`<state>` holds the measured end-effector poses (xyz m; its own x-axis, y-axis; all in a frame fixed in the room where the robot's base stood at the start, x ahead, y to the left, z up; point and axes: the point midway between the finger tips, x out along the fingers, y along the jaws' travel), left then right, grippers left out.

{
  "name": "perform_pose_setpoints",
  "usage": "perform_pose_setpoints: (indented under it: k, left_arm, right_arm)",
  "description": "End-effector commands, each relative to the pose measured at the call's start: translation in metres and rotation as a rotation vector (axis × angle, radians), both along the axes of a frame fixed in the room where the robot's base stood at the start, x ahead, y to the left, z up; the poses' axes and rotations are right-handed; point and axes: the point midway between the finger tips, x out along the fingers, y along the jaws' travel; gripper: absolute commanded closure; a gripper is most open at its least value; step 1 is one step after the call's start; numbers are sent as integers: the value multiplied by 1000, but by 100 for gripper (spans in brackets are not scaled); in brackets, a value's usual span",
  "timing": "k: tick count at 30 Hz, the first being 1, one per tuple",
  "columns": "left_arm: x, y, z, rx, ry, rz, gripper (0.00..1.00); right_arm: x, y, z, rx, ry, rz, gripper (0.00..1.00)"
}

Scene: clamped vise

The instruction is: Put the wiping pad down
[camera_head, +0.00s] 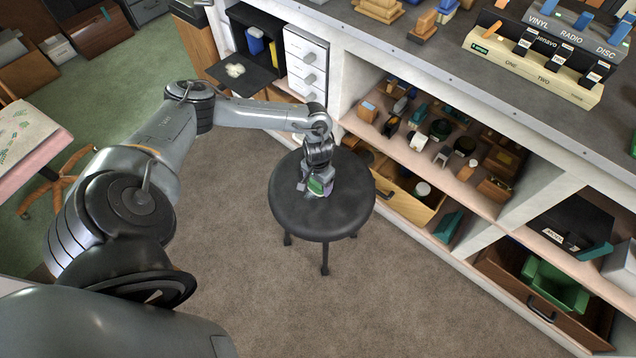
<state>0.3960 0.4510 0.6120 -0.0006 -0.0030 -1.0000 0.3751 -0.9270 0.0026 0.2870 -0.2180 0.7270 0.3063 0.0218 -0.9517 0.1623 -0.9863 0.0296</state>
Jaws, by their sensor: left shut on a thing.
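My left gripper (315,172) reaches down over the round black stool (345,216) in the middle of the view. It is shut on a small green and pinkish thing (320,187), which looks like the wiping pad. The pad is small and partly hidden by the gripper. It is at or just above the stool seat; I cannot tell whether it touches. My right gripper is not in view.
A white workbench with shelves (430,143) full of small items stands behind and right of the stool. An open wooden drawer (408,200) sits close to the stool's right side. Brown carpet (360,310) in front is clear.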

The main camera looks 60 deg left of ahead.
Motion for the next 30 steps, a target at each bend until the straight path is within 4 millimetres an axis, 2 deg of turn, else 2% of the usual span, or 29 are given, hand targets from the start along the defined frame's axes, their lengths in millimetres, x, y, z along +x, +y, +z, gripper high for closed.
perform_pose_setpoints:
  k: [10,11,15,16,26,30]
  left_arm:
    - [0,0,-2,0,0,1,50]
    - [0,0,-2,0,0,1,24]
    - [0,0,-2,0,0,0,3]
    - [0,0,-2,0,0,0,0]
    - [1,0,0,0,-1,0,0]
    - [0,0,14,0,-1,0,0]
  right_arm:
    - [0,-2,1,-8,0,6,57]
    - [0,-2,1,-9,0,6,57]
    - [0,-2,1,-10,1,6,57]
    - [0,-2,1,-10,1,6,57]
    - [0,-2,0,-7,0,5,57]
    - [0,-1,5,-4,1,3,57]
